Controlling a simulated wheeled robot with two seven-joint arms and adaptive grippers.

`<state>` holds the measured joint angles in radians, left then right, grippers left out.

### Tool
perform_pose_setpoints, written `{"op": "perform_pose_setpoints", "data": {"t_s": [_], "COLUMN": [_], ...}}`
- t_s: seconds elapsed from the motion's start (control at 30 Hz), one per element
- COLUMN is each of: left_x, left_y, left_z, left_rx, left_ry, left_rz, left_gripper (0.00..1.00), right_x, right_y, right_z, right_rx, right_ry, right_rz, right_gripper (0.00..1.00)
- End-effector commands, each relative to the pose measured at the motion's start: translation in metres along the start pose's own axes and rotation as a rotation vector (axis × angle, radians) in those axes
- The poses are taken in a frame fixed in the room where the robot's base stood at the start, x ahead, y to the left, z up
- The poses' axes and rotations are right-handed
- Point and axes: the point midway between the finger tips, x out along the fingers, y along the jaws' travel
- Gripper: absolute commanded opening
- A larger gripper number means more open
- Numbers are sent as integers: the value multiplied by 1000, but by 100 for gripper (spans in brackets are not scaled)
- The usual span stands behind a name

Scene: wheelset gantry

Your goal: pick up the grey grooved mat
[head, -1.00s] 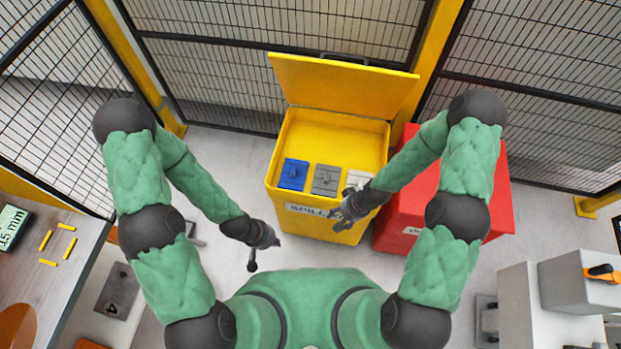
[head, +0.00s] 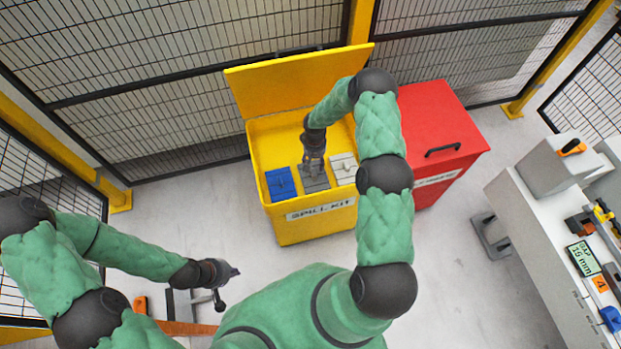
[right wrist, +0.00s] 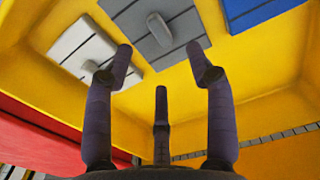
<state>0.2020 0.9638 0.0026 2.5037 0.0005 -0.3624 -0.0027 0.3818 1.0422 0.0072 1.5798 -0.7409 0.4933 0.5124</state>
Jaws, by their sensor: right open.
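The grey grooved mat (head: 315,184) lies in the yellow spill kit bin, between a blue mat (head: 280,183) and a white mat (head: 344,168). In the right wrist view the grey mat (right wrist: 178,22) shows its grooves and a raised grip (right wrist: 159,29) in its middle. My right gripper (head: 314,165) is inside the bin over the grey mat. In the right wrist view its fingers (right wrist: 163,75) are spread, with nothing between them. I cannot tell whether they touch the mat. My left gripper (head: 228,272) is out over the floor at the lower left, far from the bin.
The yellow bin (head: 310,228) has its lid (head: 285,90) raised at the back. A red bin (head: 440,130) with a closed lid stands to its right. Mesh fencing (head: 190,90) runs behind. A bench (head: 540,230) with tools is at the right. Floor in front of the bin is clear.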

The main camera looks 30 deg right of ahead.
Motion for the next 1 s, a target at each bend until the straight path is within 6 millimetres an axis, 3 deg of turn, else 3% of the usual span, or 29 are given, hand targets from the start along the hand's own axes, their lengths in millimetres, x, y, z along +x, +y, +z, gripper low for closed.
{"op": "perform_pose_setpoints", "data": {"t_s": [0.1, 0.37, 0.63, 0.97, 1.0], "left_x": [5, 9, 20, 20, 20], "left_y": [-2, -3, -7, -7, -7], "left_z": [0, -1, -1, -1, -1], "left_rx": [0, -1, -1, -1, -1], "left_ry": [0, 0, 1, 1, 1], "left_rz": [0, 0, 0, 0, 0], "left_gripper": [0, 0, 0, 0, 0], "right_x": [18, 34, 71, 76, 76], "right_y": [0, 0, 4, 4, 4], "right_z": [0, 1, 4, 3, 3], "right_rx": [-2, -1, -1, -2, -2], "right_ry": [-1, 0, -1, 1, 1], "right_rz": [0, -1, -1, -1, -1], "right_gripper": [56, 56, 56, 56, 50]}}
